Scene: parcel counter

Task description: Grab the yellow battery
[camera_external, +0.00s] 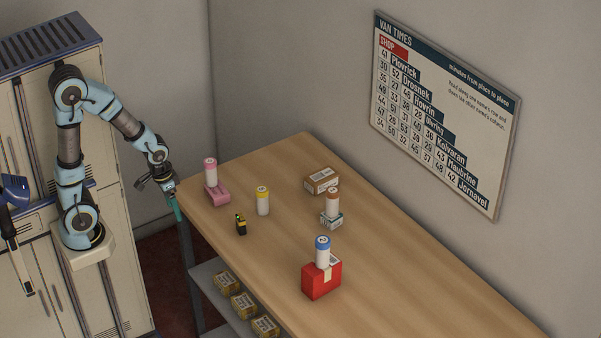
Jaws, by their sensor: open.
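The yellow battery (262,201) appears to be the white cylinder with a yellow top. It stands upright directly on the wooden counter (400,290), towards its left end. My gripper (175,202) is at the counter's left corner, left of the yellow battery and well apart from it. It points downward and is open, with nothing visible between its fingers; they are small in this view. Similar cylinders stand upright on other things: a pink-topped one (210,172) on a pink block (217,195), an orange-topped one (332,202) on a small box (331,221), and a blue-topped one (323,252) on a red box (320,283).
A small black and yellow object (241,225) stands just in front of the yellow battery. A brown carton (321,180) lies near the back edge. Several small packages (243,306) sit on a shelf below. The counter's right part is clear. A timetable board (443,115) hangs on the wall.

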